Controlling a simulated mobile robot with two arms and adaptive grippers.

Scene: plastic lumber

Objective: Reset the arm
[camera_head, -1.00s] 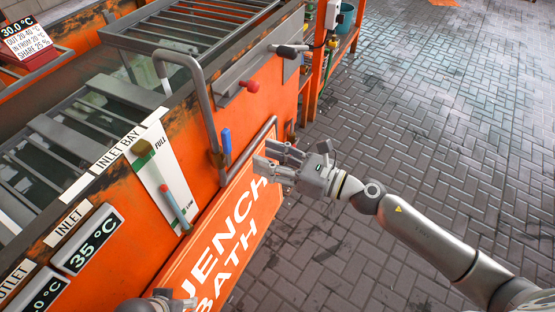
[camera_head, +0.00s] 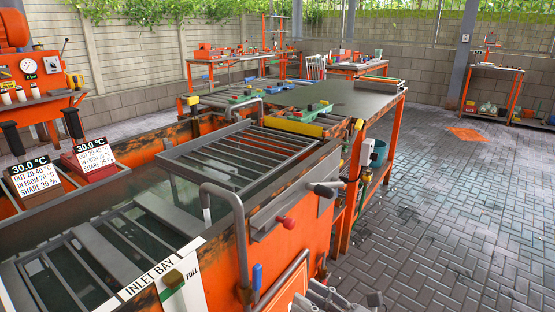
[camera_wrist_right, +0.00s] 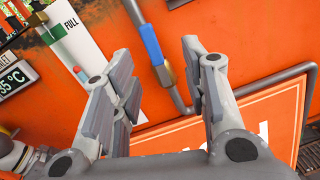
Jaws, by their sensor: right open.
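My right gripper (camera_wrist_right: 162,90) is open and empty in the right wrist view, its two fingers apart in front of the orange bath wall (camera_wrist_right: 270,40). A blue-handled valve (camera_wrist_right: 151,44) with a brass body shows beyond and between the fingers; I cannot tell the gap to it. In the head view only the top of the right gripper (camera_head: 338,297) shows at the bottom edge, beside the orange quench bath (camera_head: 310,225). The left gripper is not in the head view.
A grey bent pipe (camera_head: 238,235) and a red knob (camera_head: 285,222) stand out from the bath front. A table (camera_head: 365,100) stands behind the bath. Two signs reading 30.0 °C (camera_head: 92,155) stand at left. The paved floor (camera_head: 450,200) at right is clear.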

